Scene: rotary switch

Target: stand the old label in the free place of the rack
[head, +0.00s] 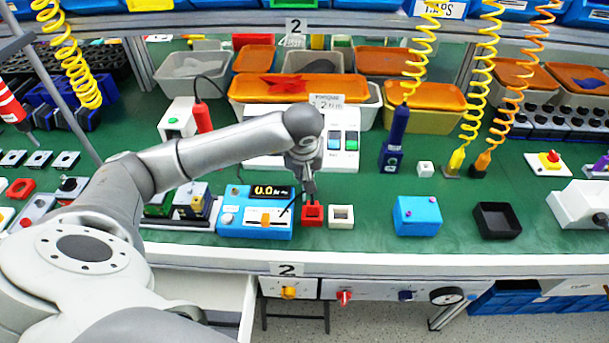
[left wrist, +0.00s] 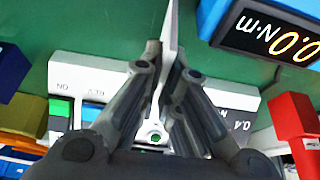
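My left gripper (head: 309,190) reaches down over the front middle of the green bench, just above a small red block (head: 312,215). In the left wrist view its fingers (left wrist: 168,65) close from both sides on a thin white plate (left wrist: 171,28), seen almost edge-on, which I take for the old label. The plate's face and print are hidden. In the head view the plate cannot be made out clearly. I cannot tell which thing is the rack or where its free place is. My right gripper is not in view.
A blue meter (head: 255,222) with a lit display stands just left of the gripper. A white square frame (head: 341,216), a blue box (head: 417,215) and a black tray (head: 497,221) stand to the right. A white panel (head: 268,156) and bins are behind. Coiled cables hang above.

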